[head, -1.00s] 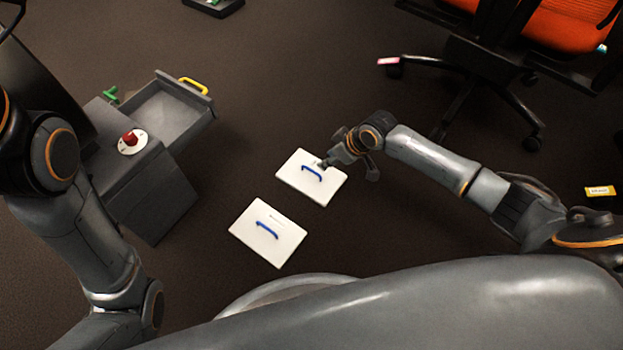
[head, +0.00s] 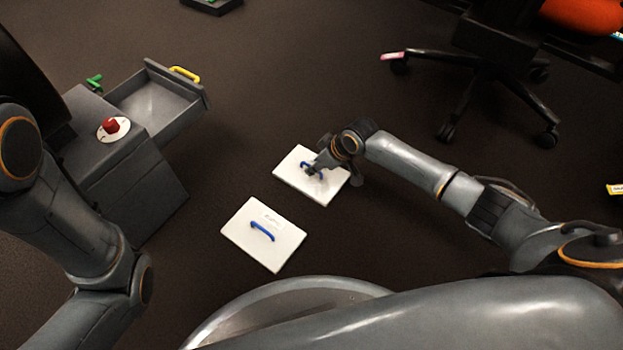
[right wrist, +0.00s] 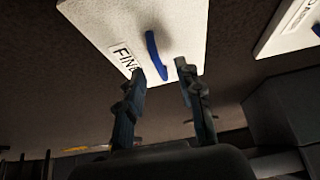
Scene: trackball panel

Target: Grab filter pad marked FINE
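The filter pad marked FINE (right wrist: 185,25) is a flat white board with a blue handle (right wrist: 154,52). In the head view it is the farther of two white pads (head: 333,189), lying on the dark floor. My right gripper (head: 313,171) is over its handle and hides part of it. In the right wrist view, the fingers of my right gripper (right wrist: 161,70) are apart, with the lower end of the handle showing between their tips. I cannot tell if they touch it. My left arm is at the left, its gripper out of view.
A second white pad (head: 285,247) with a blue handle lies nearer; its label is unreadable. At left stands a grey cabinet (head: 140,190) with a red knob (head: 110,126) and an open drawer (head: 160,105). A chair base (head: 485,75) is at upper right.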

